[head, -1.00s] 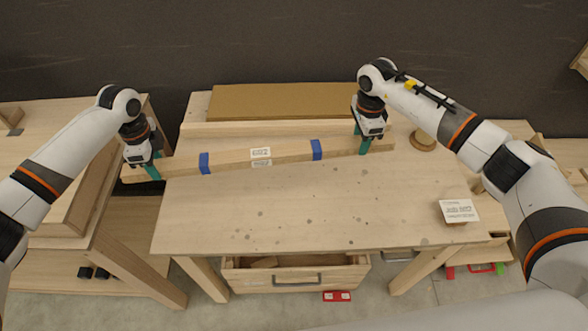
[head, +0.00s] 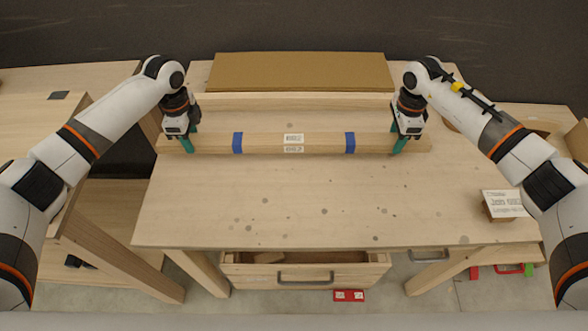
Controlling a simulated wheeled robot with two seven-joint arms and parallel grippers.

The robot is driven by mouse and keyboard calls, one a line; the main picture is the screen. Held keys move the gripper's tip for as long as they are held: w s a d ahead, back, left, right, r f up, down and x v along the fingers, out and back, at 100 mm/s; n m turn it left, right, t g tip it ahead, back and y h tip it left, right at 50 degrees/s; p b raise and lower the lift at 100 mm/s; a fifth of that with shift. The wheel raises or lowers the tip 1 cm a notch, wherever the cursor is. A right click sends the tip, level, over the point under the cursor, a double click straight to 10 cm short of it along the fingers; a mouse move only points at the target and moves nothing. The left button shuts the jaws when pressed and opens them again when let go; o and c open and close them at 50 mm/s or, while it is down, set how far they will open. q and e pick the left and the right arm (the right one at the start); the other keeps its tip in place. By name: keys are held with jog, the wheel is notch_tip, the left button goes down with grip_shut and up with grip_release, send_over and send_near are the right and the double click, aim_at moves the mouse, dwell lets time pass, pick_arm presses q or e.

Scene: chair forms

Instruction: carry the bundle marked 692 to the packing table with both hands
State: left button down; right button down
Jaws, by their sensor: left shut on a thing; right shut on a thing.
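The bundle (head: 320,143) is a long light wood bundle with two blue bands and small white labels at its middle; the label print is too small to read surely. It lies level across the back part of the packing table (head: 300,205). I cannot tell whether it touches the top or is just above it. My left gripper (head: 188,143) is shut on the bundle near its left end. My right gripper (head: 400,143) is shut on it near its right end.
A brown board (head: 300,72) and a pale rail (head: 300,99) lie behind the bundle. A block with a printed card (head: 503,204) stands at the right of the table. The front of the top is clear. An open drawer (head: 306,277) sits below.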

aim_at(388, 158)
pick_arm(q)
jog(key=shift+f, duration=0.1)
pick_arm(e)
jog(key=shift+f, duration=0.1)
